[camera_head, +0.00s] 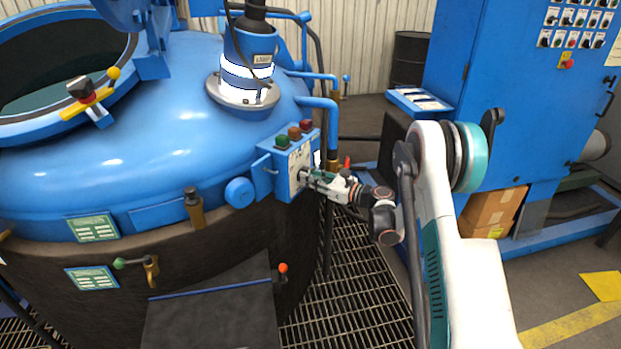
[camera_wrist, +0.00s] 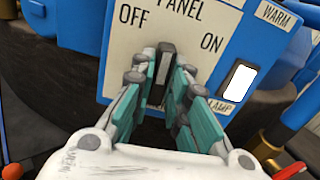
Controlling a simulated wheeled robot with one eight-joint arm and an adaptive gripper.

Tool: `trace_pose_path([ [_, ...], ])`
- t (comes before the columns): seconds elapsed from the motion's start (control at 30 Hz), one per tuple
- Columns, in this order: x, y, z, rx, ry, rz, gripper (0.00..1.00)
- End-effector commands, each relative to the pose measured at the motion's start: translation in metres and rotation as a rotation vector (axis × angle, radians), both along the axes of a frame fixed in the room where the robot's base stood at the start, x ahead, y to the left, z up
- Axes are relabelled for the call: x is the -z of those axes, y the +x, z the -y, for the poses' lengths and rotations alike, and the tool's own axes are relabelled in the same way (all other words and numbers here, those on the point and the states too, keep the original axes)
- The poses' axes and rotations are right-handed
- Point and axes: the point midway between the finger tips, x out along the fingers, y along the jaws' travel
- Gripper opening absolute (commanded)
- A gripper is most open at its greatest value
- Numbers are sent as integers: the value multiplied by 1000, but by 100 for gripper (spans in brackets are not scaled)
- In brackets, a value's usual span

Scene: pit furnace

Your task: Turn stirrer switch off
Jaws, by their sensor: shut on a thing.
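The stirrer switch is a dark knob (camera_wrist: 166,62) on a white panel face (camera_wrist: 130,45) marked OFF at left and ON at right. My gripper (camera_wrist: 164,72) is shut on the knob, with a finger on each side of it. The knob's upper end stands between the OFF and ON words; its lower part is hidden by the fingers. In the head view my gripper (camera_head: 306,178) reaches the front of the blue panel box (camera_head: 266,180) from the right.
Green, brown and red buttons (camera_head: 294,132) top the box. The blue furnace lid (camera_head: 150,130) is at left, with a blue pipe (camera_head: 331,125) close behind my gripper. A blue cabinet (camera_head: 500,100) stands at right.

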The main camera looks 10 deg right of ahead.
Motion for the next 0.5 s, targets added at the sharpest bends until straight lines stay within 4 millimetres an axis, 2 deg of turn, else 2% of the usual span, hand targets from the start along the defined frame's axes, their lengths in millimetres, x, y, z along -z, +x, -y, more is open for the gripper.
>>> trace_pose_path([
  [0.5, 1, -1, -1, 0, -327, 335, 0],
])
